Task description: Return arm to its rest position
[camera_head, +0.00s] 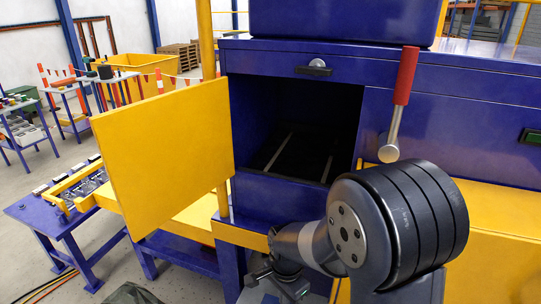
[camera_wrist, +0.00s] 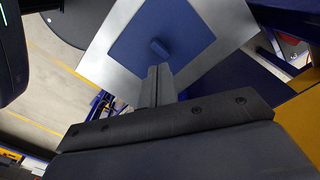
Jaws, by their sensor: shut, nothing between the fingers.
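My gripper (camera_wrist: 158,84) shows in the wrist view with its two dark fingers together and nothing between them. The fingertips appear in front of a blue square panel with a pale grey border; I cannot tell the gap between them. In the head view my arm (camera_head: 400,225) is folded at the lower right, in front of the blue machine (camera_head: 440,115). Its wrist end points down and left near the bottom edge, and the fingers cannot be made out there.
A yellow door (camera_head: 165,150) stands open left of the machine's dark opening (camera_head: 300,120). A blue side table (camera_head: 55,220) with small parts stands at left. Grey floor (camera_head: 190,280) shows at lower left.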

